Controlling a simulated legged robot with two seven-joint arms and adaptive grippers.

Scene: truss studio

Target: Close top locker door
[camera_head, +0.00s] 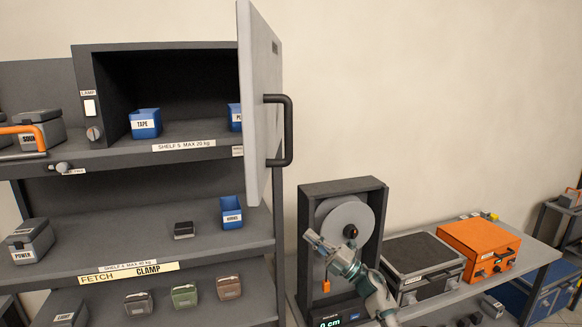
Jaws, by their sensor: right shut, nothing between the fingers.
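The top locker door (257,115) is a pale panel standing open at the right side of the locker (85,90), swung outward toward me. A dark bar handle (289,130) sits on its right-hand face. The dark locker interior is exposed, with a blue TAPE bin (145,124) inside and a second blue bin (234,117) partly hidden by the door. My right gripper (314,240) is shut and empty, below and to the right of the door and handle, apart from both in the picture. My left gripper is not in view.
Lower shelves (110,236) hold bins and cases. A dark frame with a grey disc (350,218) stands behind my right arm. A bench to the right carries a black-topped case (422,262) and an orange case (478,248). The wall area right of the handle looks clear.

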